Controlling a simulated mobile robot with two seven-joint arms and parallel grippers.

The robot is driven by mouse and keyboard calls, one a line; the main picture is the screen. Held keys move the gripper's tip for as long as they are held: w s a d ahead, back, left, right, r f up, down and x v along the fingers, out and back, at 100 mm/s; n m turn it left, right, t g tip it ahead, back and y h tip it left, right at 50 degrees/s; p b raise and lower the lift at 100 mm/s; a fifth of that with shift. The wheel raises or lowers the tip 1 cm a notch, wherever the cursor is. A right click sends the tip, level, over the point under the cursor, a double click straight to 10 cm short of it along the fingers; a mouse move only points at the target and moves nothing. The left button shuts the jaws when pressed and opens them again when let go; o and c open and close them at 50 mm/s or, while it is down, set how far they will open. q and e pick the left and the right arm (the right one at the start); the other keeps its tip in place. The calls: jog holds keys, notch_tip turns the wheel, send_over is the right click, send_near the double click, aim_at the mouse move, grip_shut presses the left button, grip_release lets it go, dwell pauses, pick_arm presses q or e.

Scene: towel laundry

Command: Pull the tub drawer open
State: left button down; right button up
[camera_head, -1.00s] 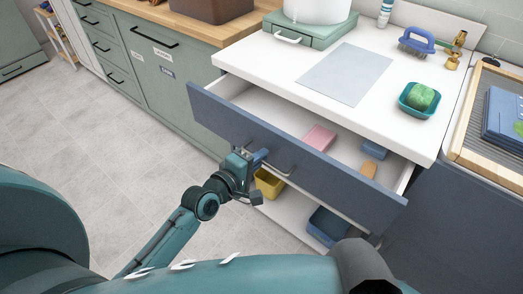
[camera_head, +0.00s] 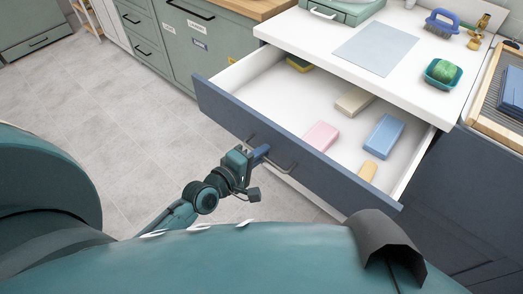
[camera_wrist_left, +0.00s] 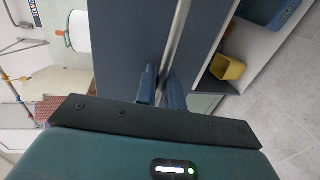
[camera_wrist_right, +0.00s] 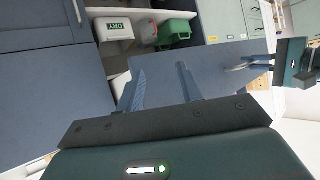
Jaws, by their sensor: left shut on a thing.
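The tub drawer (camera_head: 282,141) has a dark blue front and stands well open, its white inside showing. Its metal bar handle (camera_head: 291,167) runs along the front. My left gripper (camera_head: 262,153) is shut on the handle; in the left wrist view its fingers (camera_wrist_left: 157,88) sit around the handle bar (camera_wrist_left: 177,40). Inside the drawer lie a pink block (camera_head: 321,136), a blue block (camera_head: 384,136), a beige block (camera_head: 354,101) and an orange block (camera_head: 368,170). My right gripper (camera_wrist_right: 163,88) shows open and empty in the right wrist view, apart from the drawer front.
A yellow bin (camera_wrist_left: 228,68) stands below the drawer. Open tiled floor (camera_head: 90,130) lies to the left.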

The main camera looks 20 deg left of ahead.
dwell(0.3)
pick_arm(q)
jog(key=c, duration=1.6)
grip_release()
jog(key=shift+c, duration=0.2)
jog(key=v, duration=1.3)
jog(key=shift+s+d, duration=0.1)
